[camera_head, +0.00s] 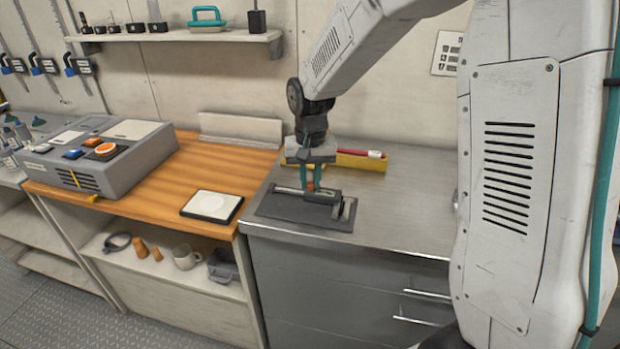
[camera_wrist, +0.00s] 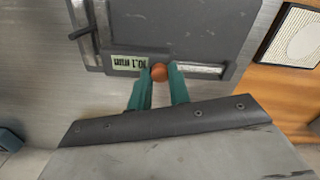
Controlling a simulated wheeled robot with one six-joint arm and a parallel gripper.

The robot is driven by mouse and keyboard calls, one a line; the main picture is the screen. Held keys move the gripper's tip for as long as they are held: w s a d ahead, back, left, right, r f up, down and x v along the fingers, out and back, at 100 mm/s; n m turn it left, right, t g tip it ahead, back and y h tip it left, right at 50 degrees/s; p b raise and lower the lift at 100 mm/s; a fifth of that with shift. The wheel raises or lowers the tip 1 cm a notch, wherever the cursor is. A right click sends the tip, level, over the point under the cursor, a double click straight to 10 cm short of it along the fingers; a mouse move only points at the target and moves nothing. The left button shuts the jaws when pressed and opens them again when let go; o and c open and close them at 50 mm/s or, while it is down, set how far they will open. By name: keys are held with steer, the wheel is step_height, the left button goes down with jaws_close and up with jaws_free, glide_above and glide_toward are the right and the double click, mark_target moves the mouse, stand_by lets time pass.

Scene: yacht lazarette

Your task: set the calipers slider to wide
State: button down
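The calipers (camera_head: 347,212) are a dark grey device lying flat on the metal counter. In the wrist view the calipers body (camera_wrist: 205,28) has a pale slot, a small display reading about 10.1 mm upside down, and a dark lever at the left. The slider's round orange knob (camera_wrist: 159,72) sits at the slot beside the display. My gripper (camera_wrist: 160,80) has its two teal fingers on either side of this knob, with no clear gap seen. In the head view my gripper (camera_head: 309,184) points down over the calipers, and its fingers partly hide the knob.
A yellow tray (camera_head: 360,161) with a red-and-white item stands just behind my gripper. A black-framed white pad (camera_head: 211,206) lies on the wooden bench to the left, and a grey machine (camera_head: 100,155) stands farther left. The counter right of the calipers is clear.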

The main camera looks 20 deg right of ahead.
steer(key=shift+w+a, duration=0.7)
steer(key=shift+a, duration=0.3)
steer(key=c, duration=1.3)
jaws_free()
step_height(320, 180, up, 8)
steer(key=shift+f, duration=0.1)
steer(key=s+d+r+n, duration=0.1)
steer(key=s+d+r, duration=0.1)
steer(key=s, duration=1.3)
steer(key=s+d+r+n+t, duration=0.1)
steer(key=s+d+r+n, duration=0.1)
steer(key=s, duration=1.4)
steer(key=shift+s+d+r+n, duration=0.3)
steer(key=shift+d+r, duration=0.1)
steer(key=shift+r, duration=0.3)
